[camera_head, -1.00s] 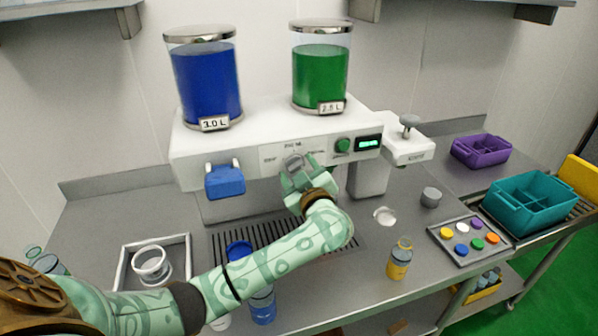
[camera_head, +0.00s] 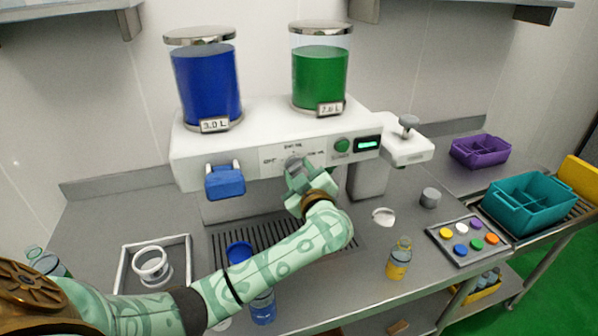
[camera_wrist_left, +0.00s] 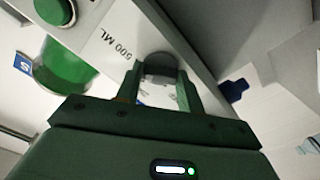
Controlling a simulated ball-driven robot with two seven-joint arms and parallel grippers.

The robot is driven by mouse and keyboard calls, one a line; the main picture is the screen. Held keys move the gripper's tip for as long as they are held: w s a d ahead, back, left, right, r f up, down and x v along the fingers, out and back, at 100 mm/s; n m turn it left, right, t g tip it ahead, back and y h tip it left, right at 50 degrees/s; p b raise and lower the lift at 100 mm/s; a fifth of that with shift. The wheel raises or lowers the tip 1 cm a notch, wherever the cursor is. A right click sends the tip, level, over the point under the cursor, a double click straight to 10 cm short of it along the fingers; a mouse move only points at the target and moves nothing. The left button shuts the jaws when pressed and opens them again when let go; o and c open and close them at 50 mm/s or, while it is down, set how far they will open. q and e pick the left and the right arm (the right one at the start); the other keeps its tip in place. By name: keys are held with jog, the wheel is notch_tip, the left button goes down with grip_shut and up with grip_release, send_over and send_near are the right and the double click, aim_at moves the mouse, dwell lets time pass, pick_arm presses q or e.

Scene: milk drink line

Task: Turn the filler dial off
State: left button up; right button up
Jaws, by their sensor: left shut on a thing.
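The filler dial (camera_head: 293,162) is a grey knob on the white front panel of the filler machine (camera_head: 205,145), mostly hidden behind my left gripper (camera_head: 297,172) in the head view. In the left wrist view the dial (camera_wrist_left: 160,67) sits between the two fingers of my left gripper (camera_wrist_left: 162,85), which is shut on it. The printed 500 ML mark shows beside it in the wrist view. I cannot tell exactly where the dial points. My right gripper is not in view.
A blue lever (camera_head: 225,182) is left of the dial, and a green button (camera_head: 342,145) and lit display (camera_head: 369,144) are right of it. Blue (camera_head: 207,85) and green (camera_head: 320,78) tanks stand above. A yellow bottle (camera_head: 398,260) stands on the counter at right.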

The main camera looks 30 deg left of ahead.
pick_arm(q)
jog(key=shift+r+n+p, duration=0.1)
jog(key=shift+n+p, duration=0.25)
jog(key=shift+n, duration=0.75)
jog(key=n, duration=0.2)
jog(key=shift+n, duration=0.4)
jog(key=n, duration=0.2)
jog(key=shift+n, duration=0.3)
jog(key=n, duration=0.3)
jog(key=shift+n, duration=0.3)
jog(key=n+b, duration=0.1)
jog(key=n, duration=0.2)
jog(key=shift+n+b, duration=0.3)
jog(key=shift+b, duration=0.05)
jog(key=n+b, duration=0.1)
jog(key=n, duration=0.1)
jog(key=shift+n, duration=0.4)
jog(key=n+b, duration=0.2)
jog(key=n, duration=0.1)
jog(key=shift+n+b, duration=0.7)
jog(key=shift+n, duration=0.5)
jog(key=shift+r, duration=0.1)
